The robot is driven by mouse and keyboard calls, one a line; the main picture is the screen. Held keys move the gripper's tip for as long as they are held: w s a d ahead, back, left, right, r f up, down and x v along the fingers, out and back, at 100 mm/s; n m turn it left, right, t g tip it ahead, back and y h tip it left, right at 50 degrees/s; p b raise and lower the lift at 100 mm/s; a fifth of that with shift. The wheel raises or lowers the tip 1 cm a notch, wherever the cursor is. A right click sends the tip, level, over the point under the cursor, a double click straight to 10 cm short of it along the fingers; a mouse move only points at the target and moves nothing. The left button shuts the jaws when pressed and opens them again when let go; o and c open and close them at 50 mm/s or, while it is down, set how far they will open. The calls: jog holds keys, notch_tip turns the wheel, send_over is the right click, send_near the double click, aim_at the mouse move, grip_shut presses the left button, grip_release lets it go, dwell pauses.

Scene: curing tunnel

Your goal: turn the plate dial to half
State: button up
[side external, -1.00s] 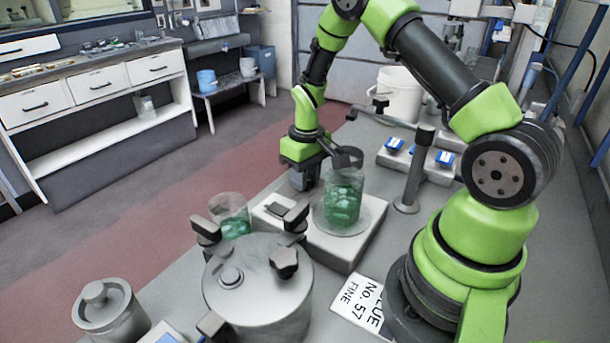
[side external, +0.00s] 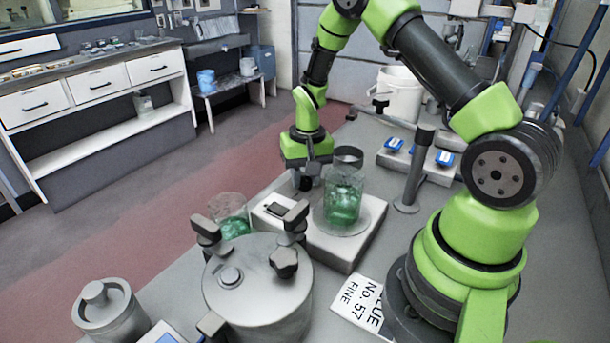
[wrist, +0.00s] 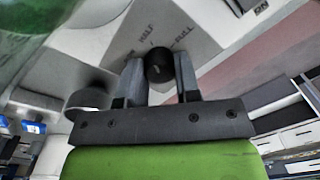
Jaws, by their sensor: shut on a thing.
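The hot plate is a white box (side external: 331,247) with a round top that bears a glass beaker of green contents (side external: 343,203). Its dial, a round black knob (wrist: 159,66), shows in the wrist view on the grey panel, with the words HALF and FULL printed beyond it. My gripper (wrist: 160,72) has one finger on each side of the knob and is shut on it. I cannot make out where the knob's pointer stands.
A lidded metal pot (side external: 257,285) and a second green-filled beaker (side external: 229,216) stand in front and to the left of the plate. A post on a round foot (side external: 407,207) is to its right. A white bucket (side external: 399,95) stands behind.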

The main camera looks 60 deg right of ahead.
jog(key=shift+s+a, duration=0.1)
jog(key=o, duration=0.9)
jog(key=r, duration=1)
jog(key=shift+d, duration=0.2)
notch_tip(320, 180, up, 12)
jog(key=n+t, duration=0.2)
jog(key=t, duration=0.1)
send_over(307, 179)
jog(key=s+a, duration=0.5)
jog(key=a, duration=0.2)
jog(key=s+a+r+t, duration=0.1)
jog(key=s+a, duration=0.1)
jog(key=s, duration=0.2)
jog(key=s+a+r+n+t+y, duration=0.1)
jog(key=s+a, duration=0.1)
jog(key=s, duration=0.1)
jog(key=s+a+r+n+t, duration=0.1)
jog(key=s+a+r, duration=0.1)
jog(key=s, duration=0.2)
jog(key=shift+s+a+t+y, duration=0.15)
jog(key=shift+s+t+y, duration=0.15)
jog(key=shift+s+t, duration=0.1)
